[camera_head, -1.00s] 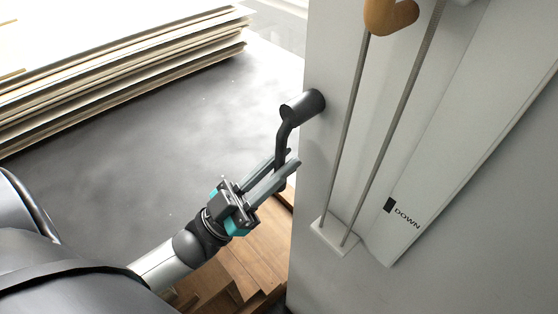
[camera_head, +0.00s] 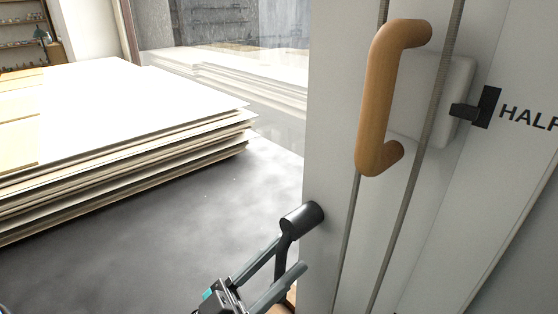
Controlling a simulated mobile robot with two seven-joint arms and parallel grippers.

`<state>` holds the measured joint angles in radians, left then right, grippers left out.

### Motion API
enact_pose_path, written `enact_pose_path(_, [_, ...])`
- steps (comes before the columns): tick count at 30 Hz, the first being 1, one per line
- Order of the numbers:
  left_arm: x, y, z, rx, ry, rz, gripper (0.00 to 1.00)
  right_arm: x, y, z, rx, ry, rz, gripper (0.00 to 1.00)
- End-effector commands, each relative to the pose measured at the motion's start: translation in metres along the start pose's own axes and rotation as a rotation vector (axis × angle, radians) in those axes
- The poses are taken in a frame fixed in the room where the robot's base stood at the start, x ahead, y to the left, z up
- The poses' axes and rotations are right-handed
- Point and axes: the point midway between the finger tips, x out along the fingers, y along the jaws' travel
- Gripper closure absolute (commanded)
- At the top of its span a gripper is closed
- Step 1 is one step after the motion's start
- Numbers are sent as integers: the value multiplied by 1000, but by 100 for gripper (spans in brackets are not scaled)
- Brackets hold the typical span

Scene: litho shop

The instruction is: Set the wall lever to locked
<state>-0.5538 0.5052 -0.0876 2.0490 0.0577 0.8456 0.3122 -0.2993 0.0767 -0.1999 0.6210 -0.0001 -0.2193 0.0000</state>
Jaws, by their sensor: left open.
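The wall lever (camera_head: 284,255) is black, with a round hub (camera_head: 303,217) standing out from the left edge of the pale wall panel. Its arm bends and hangs downward from the hub; the lower end is partly hidden by my gripper. My left gripper (camera_head: 290,254) comes in from below, open. Its two grey fingers lie on either side of the lever arm in the picture, a little below the hub. I cannot tell whether either finger touches it. No locked mark shows on the panel. My right gripper is not in view.
A wooden handle (camera_head: 377,98) on two thin rods is mounted on the panel (camera_head: 330,120), above and right of the lever, beside a mark reading HALF. A stack of pale boards (camera_head: 130,125) lies on a dark surface (camera_head: 180,215) at left. The space left of the lever is clear.

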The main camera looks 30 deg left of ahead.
Motion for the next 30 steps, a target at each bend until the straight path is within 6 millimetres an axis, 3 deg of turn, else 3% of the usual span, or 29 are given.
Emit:
enact_pose_path(18, [84,-9,-113,1,5,3,50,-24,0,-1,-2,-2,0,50])
enact_pose_path(24, [100,-11,-134,0,1,0,50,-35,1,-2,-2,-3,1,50])
enact_pose_path(30, [104,-12,-139,-1,1,0,50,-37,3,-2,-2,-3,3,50])
